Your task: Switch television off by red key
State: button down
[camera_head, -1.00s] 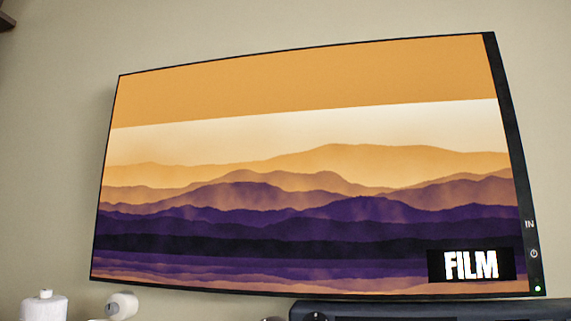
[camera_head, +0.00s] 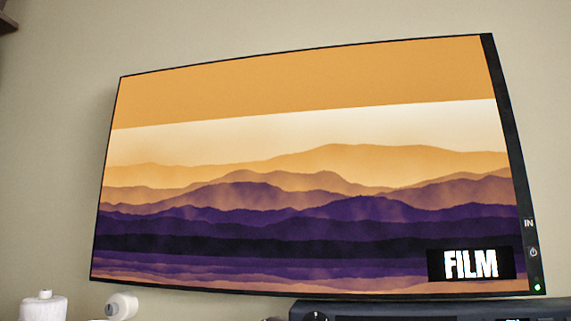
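The television (camera_head: 310,190) hangs on the wall and fills most of the head view. Its screen is lit with orange and purple mountain layers and a black "FILM" label (camera_head: 470,264) at lower right. On its right bezel are an "IN" mark (camera_head: 529,223), a power symbol (camera_head: 533,252) and a small green light (camera_head: 537,287). No red key is seen in this view. My gripper is not in view.
A dark box-like device (camera_head: 420,311) with a round knob sits below the television at the bottom right. White rounded objects (camera_head: 44,307) (camera_head: 121,305) stand at the bottom left. A dark shelf corner (camera_head: 6,22) shows at the upper left. The wall around the television is bare.

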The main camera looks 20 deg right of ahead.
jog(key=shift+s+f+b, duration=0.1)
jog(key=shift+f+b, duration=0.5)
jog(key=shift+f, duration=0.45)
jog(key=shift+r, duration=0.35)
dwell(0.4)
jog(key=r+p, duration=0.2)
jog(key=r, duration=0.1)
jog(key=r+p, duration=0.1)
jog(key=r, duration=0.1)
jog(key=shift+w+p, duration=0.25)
jog(key=shift+p, duration=0.05)
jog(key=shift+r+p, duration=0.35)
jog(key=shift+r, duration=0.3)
